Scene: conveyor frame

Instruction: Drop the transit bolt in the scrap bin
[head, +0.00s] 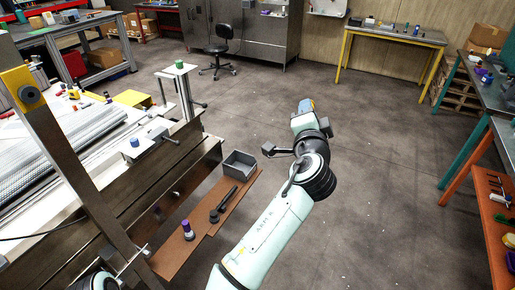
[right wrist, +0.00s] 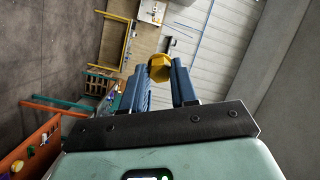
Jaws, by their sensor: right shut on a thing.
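The transit bolt shows as a yellow hex head (right wrist: 160,67) in the right wrist view. My right gripper (right wrist: 158,78) is shut on it between its blue fingers. In the head view my right gripper (head: 306,104) is out over the open floor, beyond and to the right of the bin; the bolt cannot be made out there. The scrap bin appears to be the grey open box (head: 239,164), on the brown shelf beside the conveyor frame. Its visible inside looks empty. My left gripper is not in view.
The brown shelf (head: 163,262) also carries a dark wrench-like tool (head: 223,205) and a purple-capped bottle (head: 187,229). The conveyor frame (head: 185,175) fills the left, with a tall post and yellow plate (head: 22,90). Floor around my right gripper is clear; benches stand far right.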

